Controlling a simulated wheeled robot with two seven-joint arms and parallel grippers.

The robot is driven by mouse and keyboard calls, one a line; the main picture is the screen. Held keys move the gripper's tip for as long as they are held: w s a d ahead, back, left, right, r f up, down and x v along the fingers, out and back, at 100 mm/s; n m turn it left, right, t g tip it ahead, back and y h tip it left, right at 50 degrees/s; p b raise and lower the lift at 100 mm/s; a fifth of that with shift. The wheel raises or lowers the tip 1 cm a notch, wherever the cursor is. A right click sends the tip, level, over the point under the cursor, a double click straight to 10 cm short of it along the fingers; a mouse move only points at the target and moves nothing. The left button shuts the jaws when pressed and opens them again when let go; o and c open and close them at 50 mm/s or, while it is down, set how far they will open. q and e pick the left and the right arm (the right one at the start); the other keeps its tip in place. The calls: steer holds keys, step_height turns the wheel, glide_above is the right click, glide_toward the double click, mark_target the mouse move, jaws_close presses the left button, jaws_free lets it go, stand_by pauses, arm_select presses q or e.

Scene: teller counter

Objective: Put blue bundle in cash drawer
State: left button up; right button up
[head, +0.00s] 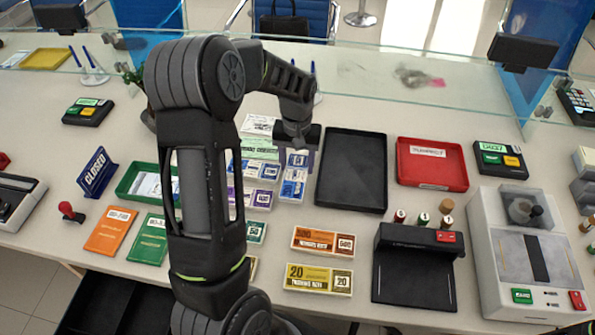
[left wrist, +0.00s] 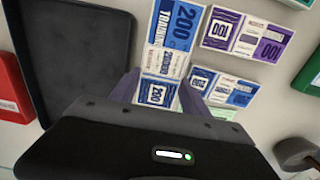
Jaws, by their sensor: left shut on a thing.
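My left gripper (head: 297,148) reaches down over the money bundles at the middle of the counter. It is shut on a blue bundle (left wrist: 158,93), whose sides lie between the two fingers in the left wrist view. In the head view the held bundle (head: 296,161) is partly covered by the gripper. The cash drawer (head: 100,305) is open below the counter's front edge at lower left, dark inside and partly cut off. My right gripper is not in view.
An empty black tray (head: 352,172) and a red tray (head: 431,165) stand to the right. Orange (head: 323,241) and yellow (head: 318,279) bundles lie in front. A glass screen (head: 380,75) crosses behind.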

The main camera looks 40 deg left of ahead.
mark_target(297, 167)
arm_select(q)
steer(key=shift+f, duration=0.1)
step_height(297, 167, down, 3)
steer(key=shift+f, duration=0.1)
steer(key=shift+f+p, duration=0.15)
steer(key=shift+p, duration=0.15)
steer(key=shift+f, duration=0.2)
steer(key=o, duration=1.3)
steer(key=shift+r, duration=0.1)
